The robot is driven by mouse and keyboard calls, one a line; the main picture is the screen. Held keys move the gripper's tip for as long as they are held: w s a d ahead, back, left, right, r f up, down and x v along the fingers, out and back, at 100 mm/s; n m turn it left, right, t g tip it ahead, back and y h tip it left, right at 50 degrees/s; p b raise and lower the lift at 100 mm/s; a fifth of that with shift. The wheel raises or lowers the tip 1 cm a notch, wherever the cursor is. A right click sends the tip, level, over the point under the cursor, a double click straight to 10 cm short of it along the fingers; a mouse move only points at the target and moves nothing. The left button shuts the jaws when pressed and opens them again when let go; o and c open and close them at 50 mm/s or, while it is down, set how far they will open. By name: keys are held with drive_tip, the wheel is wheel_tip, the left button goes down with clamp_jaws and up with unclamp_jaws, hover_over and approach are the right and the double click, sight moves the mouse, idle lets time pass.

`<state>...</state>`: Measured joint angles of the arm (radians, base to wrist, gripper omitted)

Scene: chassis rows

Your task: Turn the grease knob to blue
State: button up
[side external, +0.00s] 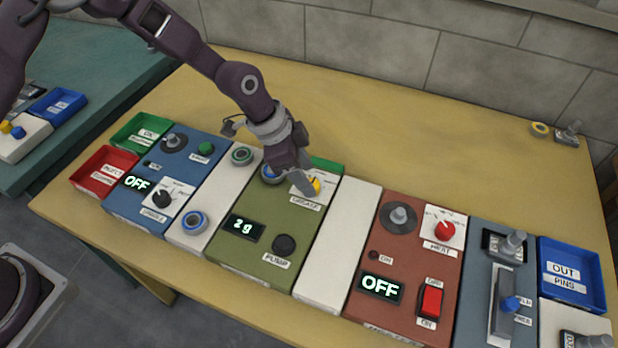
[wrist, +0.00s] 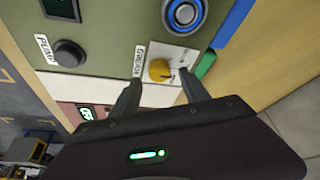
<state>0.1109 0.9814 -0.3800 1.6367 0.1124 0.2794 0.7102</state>
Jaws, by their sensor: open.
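The grease knob is a small yellow knob (side external: 316,186) on a white plate on the green panel, partly hidden by my gripper in the side view. The plate's small setting labels are too small to read. My gripper (wrist: 161,80) is open, with one finger on each side of the knob and a visible gap to it. In the side view my gripper (side external: 308,189) is low over the plate. I cannot tell whether the fingertips reach knob height.
The green panel also has a display reading 2 g (side external: 243,227), a black pump knob (side external: 284,244) and a blue-ringed socket (wrist: 184,14) close to the grease plate. A red heat panel (side external: 400,250) and a blue-grey panel (side external: 130,196) stand on either side.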

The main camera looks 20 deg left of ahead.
drive_tip(key=x, duration=0.2)
drive_tip(key=shift+f, duration=0.3)
clamp_jaws()
drive_tip(key=shift+n, duration=0.4)
drive_tip(key=n+t, duration=0.1)
drive_tip(key=n, duration=0.1)
drive_tip(key=n+y, duration=0.1)
drive_tip(key=n, duration=0.1)
drive_tip(key=shift+d+r+n+t, duration=0.1)
drive_tip(key=shift+d+n+t, duration=0.1)
drive_tip(key=shift+n+t, duration=0.15)
drive_tip(key=shift+s+n+t+y, duration=0.15)
drive_tip(key=shift+n+y, duration=0.3)
drive_tip(key=shift+n, duration=0.65)
drive_tip(key=shift+w+n+t+y, duration=0.15)
drive_tip(key=shift+n+y, duration=0.3)
drive_tip(key=shift+n, duration=0.6)
drive_tip(key=shift+s, duration=0.1)
unclamp_jaws()
